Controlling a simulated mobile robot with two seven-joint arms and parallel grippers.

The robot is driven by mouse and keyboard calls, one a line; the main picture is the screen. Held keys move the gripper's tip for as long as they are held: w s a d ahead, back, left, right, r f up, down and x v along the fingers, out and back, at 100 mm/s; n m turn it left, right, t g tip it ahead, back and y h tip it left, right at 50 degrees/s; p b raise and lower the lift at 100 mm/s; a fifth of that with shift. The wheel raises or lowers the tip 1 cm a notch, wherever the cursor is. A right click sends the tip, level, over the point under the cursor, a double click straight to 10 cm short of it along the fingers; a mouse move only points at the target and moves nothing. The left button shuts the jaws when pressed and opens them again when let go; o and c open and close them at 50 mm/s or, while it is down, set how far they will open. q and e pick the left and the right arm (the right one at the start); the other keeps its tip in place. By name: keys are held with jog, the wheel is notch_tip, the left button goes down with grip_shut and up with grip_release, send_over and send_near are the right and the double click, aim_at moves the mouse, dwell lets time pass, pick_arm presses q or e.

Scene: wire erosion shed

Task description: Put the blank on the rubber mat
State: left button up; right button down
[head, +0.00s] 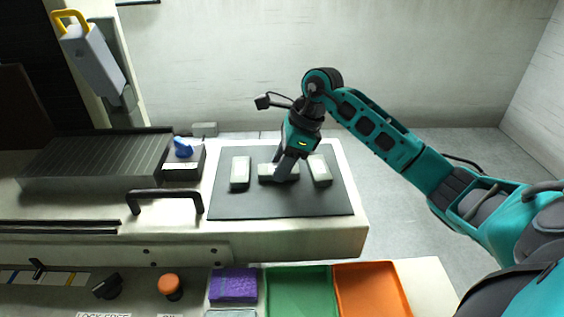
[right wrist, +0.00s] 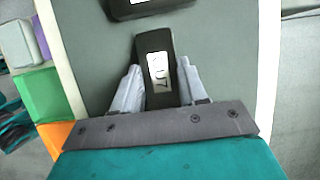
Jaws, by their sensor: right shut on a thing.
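The dark grey rubber mat (head: 285,207) lies on the pale machine top. My right gripper (head: 281,174) points down over its middle and is shut on a block-shaped blank (head: 266,171). In the right wrist view this blank (right wrist: 155,60) looks dark with a white label, between the two grey fingers (right wrist: 157,88). It is over the mat, resting on it or just above; I cannot tell which. Similar blocks lie on the mat on either side, a left one (head: 240,172) and a right one (head: 320,170). My left gripper is not in view.
Purple (head: 233,285), green (head: 298,292) and orange (head: 371,290) trays sit in front. A black handle (head: 165,196) and a black box with a blue item (head: 184,148) stand left of the mat. The mat's front strip is clear.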

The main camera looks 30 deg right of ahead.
jog(key=c, duration=1.1)
grip_release()
jog(key=shift+f, duration=0.15)
jog(key=o, duration=0.5)
jog(key=shift+r, duration=0.35)
jog(key=v, duration=1.1)
jog(key=shift+r, duration=0.35)
jog(key=shift+s+d, duration=0.1)
